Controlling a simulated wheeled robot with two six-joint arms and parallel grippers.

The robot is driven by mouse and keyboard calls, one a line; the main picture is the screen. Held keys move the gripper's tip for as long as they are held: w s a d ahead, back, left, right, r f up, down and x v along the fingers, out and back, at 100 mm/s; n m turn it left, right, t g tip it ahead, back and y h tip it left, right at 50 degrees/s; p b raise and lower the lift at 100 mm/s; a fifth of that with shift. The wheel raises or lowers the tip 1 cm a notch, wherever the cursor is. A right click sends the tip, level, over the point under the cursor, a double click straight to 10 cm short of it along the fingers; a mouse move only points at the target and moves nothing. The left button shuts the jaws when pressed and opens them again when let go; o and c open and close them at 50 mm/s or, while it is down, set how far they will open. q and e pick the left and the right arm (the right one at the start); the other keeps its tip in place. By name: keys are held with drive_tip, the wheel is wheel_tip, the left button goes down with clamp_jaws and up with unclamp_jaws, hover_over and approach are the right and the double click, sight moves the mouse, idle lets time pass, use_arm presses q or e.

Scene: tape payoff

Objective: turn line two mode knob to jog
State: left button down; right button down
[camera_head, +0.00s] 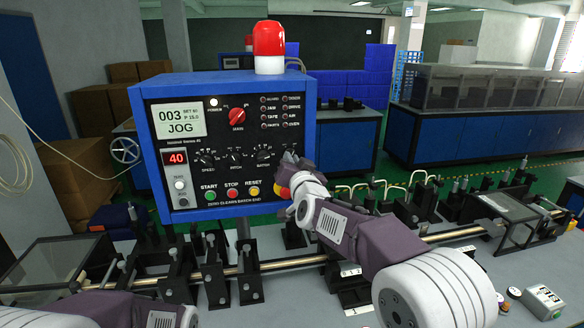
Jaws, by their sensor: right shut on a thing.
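The blue control box (156,83) stands above the bench with its dark panel facing me. Its display (179,121) reads 003 and JOG. My right gripper (291,163) is at the panel's right side, at the end of the row of black knobs, shut on a knob there. The gripper hides that knob, so its pointer and label cannot be read. A red selector knob (237,115) and black speed (206,157) and pitch (235,155) knobs show to the left. Part of my left arm shows at the bottom left; its gripper is out of view.
Green start (210,196), red stop (232,194) and yellow reset (253,191) buttons sit below the knobs. A red and yellow part (284,192) is close under my right gripper. A red beacon (269,41) tops the box. Rails and black brackets (247,275) crowd the bench.

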use_arm(q)
drive_tip(key=shift+f+b, duration=0.3)
drive_tip(key=shift+f, duration=0.1)
use_arm(e)
drive_tip(key=shift+r+m, duration=0.3)
drive_tip(key=shift+m, duration=0.3)
drive_tip(key=c, duration=1.7)
unclamp_jaws()
drive_tip(key=shift+o, duration=1)
drive_tip(key=shift+f, duration=0.15)
